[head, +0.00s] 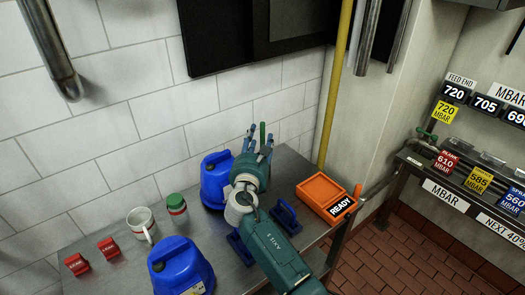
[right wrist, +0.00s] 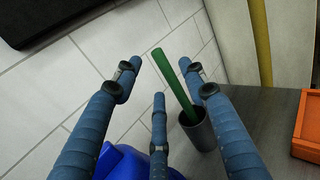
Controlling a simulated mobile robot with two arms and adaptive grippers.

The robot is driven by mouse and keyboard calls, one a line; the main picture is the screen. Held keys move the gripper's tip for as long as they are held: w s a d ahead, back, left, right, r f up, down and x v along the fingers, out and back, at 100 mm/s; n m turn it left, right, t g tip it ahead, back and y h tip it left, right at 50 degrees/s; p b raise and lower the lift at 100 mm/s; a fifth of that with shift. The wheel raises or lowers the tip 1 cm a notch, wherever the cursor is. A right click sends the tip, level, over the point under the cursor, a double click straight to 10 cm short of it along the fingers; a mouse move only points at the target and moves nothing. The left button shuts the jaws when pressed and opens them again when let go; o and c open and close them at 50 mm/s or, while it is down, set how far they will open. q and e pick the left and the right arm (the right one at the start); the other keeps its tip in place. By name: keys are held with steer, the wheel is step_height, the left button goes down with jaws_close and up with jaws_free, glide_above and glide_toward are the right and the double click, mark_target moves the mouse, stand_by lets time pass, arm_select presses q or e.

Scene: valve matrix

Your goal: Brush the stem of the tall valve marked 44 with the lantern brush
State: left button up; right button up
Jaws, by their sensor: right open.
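A green stick, perhaps the lantern brush's handle (right wrist: 178,82), stands tilted in a dark grey cup (right wrist: 203,133) in the right wrist view. In the head view the green stick (head: 263,134) shows between my fingers; its lower end and the cup are hidden there. My right gripper (head: 260,145) is open over the back of the metal table. In the right wrist view its three blue fingers (right wrist: 160,82) are spread and empty, with the stick beyond them, towards the right finger. I cannot make out a valve marked 44. My left gripper is not in view.
Blue jugs (head: 180,268), a mug (head: 141,222), a green-lidded can (head: 176,204) and red tags (head: 109,248) stand on the table (head: 100,275). An orange READY tray (head: 321,187) lies right. A yellow pipe (head: 335,85) rises behind. A rack with pressure labels (head: 445,195) is far right.

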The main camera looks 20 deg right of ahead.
mark_target(261, 130)
steer(key=p+x, duration=0.1)
steer(key=x, duration=0.4)
steer(key=shift+w+d, duration=0.1)
steer(key=shift+w, duration=0.05)
steer(key=shift+w+d+f, duration=0.1)
steer(key=shift+w+f, duration=0.1)
steer(key=shift+w, duration=0.15)
steer(key=shift+r, duration=0.1)
jaws_close()
